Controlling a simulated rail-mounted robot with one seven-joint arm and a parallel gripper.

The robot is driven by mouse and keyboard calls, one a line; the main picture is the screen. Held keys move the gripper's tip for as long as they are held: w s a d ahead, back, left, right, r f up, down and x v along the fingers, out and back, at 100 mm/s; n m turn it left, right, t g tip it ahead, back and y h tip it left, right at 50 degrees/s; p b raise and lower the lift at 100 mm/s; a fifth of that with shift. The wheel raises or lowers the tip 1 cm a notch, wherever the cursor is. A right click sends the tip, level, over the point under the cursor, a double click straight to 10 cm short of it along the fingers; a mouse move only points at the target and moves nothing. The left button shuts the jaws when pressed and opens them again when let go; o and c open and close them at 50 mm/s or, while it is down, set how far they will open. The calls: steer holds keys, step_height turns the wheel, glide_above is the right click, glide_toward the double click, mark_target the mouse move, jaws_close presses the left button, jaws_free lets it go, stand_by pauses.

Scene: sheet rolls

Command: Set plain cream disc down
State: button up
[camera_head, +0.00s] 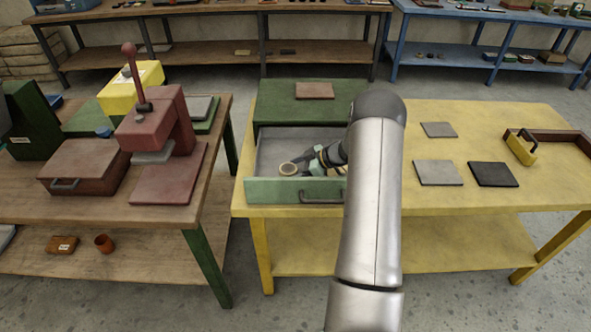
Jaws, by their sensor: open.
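The plain cream disc (288,168) shows as a small pale round with a darker edge. It is inside the open green drawer (290,190), near the front left, and appears to lie on the drawer floor. My gripper (308,167) reaches into the drawer from the right, just right of the disc. Its jaws are open, and the disc does not sit between them as far as I can see. The fingertips are small and dark here, so whether one touches the disc's edge is unclear. My arm hides the right end of the drawer.
The green cabinet (275,103) stands on the yellow table (440,190) with a brown plate (314,91) on top. Grey plates (438,173), a black plate (493,174) and a yellow-handled block (521,148) lie right. A red press (160,125) stands on the left table.

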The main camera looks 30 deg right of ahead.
steer(key=shift+r, duration=0.1)
steer(key=shift+s+d+r, duration=0.1)
steer(key=shift+d+r, duration=0.05)
steer(key=shift+d, duration=0.05)
steer(key=b+v, duration=0.1)
steer(key=v, duration=1)
steer(key=shift+r, duration=0.2)
steer(key=w+a+r+m+t+h, duration=0.25)
steer(key=r+h, duration=0.25)
steer(key=r, duration=0.3)
steer(key=w+a+r+m+t+h, duration=0.25)
steer(key=a+r+h, duration=0.2)
steer(key=r, duration=0.35)
steer(key=s+a+f+m+g, duration=0.1)
steer(key=s+a+g, duration=0.2)
steer(key=s+a, duration=0.3)
steer(key=s+a+f+m+g, duration=0.2)
steer(key=s+a+g, duration=0.2)
steer(key=s, duration=1.3)
steer(key=s+a+f+m+g, duration=0.1)
steer(key=s+a+g, duration=0.3)
steer(key=s+a, duration=0.6)
steer(key=shift+s+m, duration=0.7)
steer(key=shift+s, duration=0.3)
